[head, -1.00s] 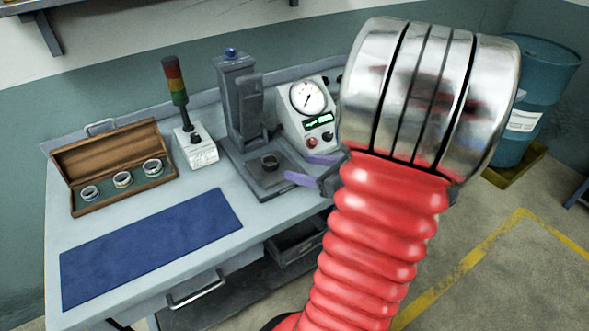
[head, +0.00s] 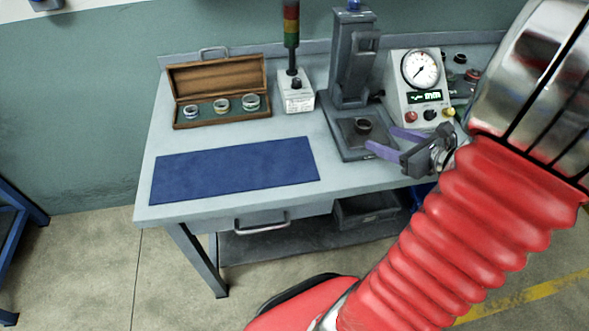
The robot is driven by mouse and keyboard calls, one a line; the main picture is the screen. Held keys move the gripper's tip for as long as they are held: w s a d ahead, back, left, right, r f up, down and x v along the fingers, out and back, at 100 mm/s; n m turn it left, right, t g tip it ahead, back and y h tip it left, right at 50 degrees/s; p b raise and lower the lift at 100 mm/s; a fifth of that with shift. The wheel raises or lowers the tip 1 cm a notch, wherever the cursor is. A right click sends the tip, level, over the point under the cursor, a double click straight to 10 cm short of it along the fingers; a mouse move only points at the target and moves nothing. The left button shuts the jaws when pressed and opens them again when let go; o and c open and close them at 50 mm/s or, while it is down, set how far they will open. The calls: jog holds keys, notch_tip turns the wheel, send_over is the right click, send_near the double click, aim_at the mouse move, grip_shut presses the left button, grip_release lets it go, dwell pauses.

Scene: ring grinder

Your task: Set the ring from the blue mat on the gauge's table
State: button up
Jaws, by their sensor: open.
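A small dark ring (head: 363,126) sits on the table of the gauge (head: 352,70), on its flat base plate. The blue mat (head: 235,170) lies on the bench, and its surface is bare. My gripper (head: 386,140) is open, with two purple fingers. It is just right of and in front of the ring in the picture; the fingers show nothing between them. I cannot tell the exact gap between the fingers and the ring.
An open wooden case (head: 221,108) with several rings stands at the back left. A signal lamp (head: 291,45) on a white box and a dial readout unit (head: 415,85) flank the gauge. The bench (head: 205,206) is clear between mat and gauge.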

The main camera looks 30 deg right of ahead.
jog(key=a+r+n+g+y, duration=0.15)
jog(key=a+n+g, duration=0.25)
jog(key=a+n, duration=0.65)
jog(key=a+r+n+g+y, duration=0.1)
jog(key=a+n+g+y, duration=0.2)
jog(key=a+n, duration=0.7)
jog(key=s+a+r+n+h, duration=0.5)
jog(key=a+r+n, duration=0.1)
jog(key=a+n, duration=0.5)
jog(key=shift+s+r+n+g+h, duration=0.15)
jog(key=shift+r+n+g+h, duration=0.2)
jog(key=shift+n, duration=1)
jog(key=shift+c, duration=0.3)
